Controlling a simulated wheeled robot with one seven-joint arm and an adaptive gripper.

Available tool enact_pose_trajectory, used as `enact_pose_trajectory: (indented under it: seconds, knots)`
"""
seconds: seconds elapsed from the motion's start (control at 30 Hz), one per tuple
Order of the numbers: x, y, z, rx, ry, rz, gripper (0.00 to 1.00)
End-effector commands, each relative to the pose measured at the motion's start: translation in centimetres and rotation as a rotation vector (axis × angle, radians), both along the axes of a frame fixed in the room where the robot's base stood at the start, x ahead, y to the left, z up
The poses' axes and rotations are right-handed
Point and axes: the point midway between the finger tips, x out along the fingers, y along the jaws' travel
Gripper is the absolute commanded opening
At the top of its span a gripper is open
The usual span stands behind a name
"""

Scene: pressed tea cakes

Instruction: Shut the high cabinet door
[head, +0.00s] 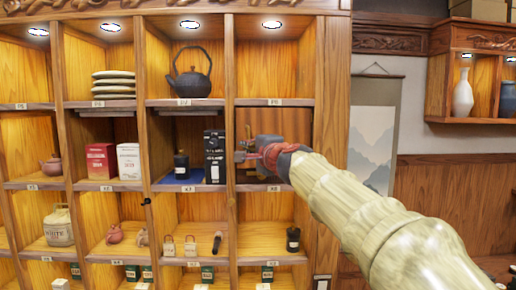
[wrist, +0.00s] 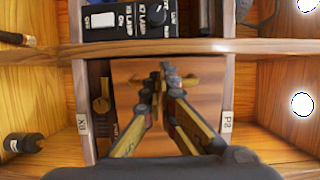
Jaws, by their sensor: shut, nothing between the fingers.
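The cabinet door is a brown wooden panel (head: 285,121) in the shelf compartment at the right of the wall unit, partly hidden behind my gripper. In the wrist view the panel (wrist: 205,72) lies behind the fingers, with a dark strip along its left side. A small brass-coloured piece (wrist: 101,104) shows in that strip. I cannot tell how far open the door stands. My gripper (head: 242,152) is shut and empty in front of this compartment, near its left side. In the wrist view its fingertips (wrist: 166,70) meet before the panel; contact is unclear.
A black box (head: 214,157) and a dark jar (head: 181,164) stand in the compartment to the left. A kettle (head: 191,75) sits above them. A small dark bottle (head: 293,239) stands in the compartment below. The compartment above the door is empty.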

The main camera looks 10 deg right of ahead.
Motion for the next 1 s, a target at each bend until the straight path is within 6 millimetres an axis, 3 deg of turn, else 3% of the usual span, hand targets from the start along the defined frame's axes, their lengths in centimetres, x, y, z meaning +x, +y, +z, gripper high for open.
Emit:
enact_pose_trajectory:
  seconds: [0.33,1.0]
  knots:
    - [3.0,0.6,0.0,0.0,0.0,0.0,0.0]
    - [3.3,0.6,0.0,-0.001,-0.001,0.0,0.0]
